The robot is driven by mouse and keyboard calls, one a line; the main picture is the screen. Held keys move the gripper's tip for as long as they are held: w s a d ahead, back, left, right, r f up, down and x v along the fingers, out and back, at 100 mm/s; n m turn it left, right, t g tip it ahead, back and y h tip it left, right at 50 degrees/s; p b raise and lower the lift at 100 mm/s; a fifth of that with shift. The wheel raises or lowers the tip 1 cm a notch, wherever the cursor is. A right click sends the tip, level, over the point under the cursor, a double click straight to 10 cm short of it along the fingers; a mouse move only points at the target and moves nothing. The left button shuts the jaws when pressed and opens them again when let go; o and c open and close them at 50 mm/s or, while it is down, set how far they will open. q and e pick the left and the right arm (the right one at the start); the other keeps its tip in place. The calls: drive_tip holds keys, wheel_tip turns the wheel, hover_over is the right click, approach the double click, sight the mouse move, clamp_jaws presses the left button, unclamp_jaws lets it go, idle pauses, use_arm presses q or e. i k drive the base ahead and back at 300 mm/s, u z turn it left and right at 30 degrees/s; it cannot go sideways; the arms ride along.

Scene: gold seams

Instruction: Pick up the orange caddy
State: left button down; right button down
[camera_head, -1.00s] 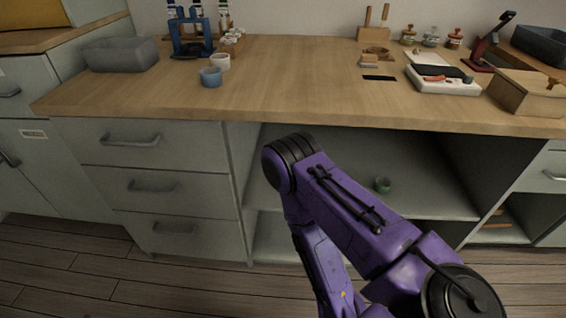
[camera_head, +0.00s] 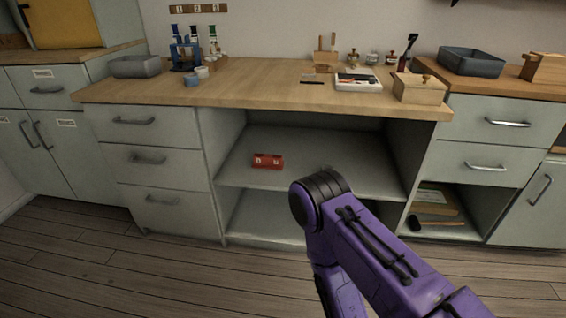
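I cannot make out an orange caddy in the head view. The nearest in colour is a small red box (camera_head: 267,161) with pale marks, lying on the upper shelf of the open cabinet under the worktop. My purple arm comes in from the lower right and covers part of the open shelves. Neither of my grippers shows, so I cannot see what they hold.
The wooden worktop (camera_head: 255,84) carries a grey bin (camera_head: 136,67), a blue tube rack (camera_head: 182,54), small cups, a white tray (camera_head: 358,82) and a lidded wooden box (camera_head: 420,89). A dark grey tub (camera_head: 471,62) stands on the right counter. Floor (camera_head: 120,262) is clear at lower left.

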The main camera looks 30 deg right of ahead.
sight(261, 161)
drive_tip(key=z, duration=1.2)
drive_tip(key=i, duration=1)
drive_tip(key=z, duration=0.05)
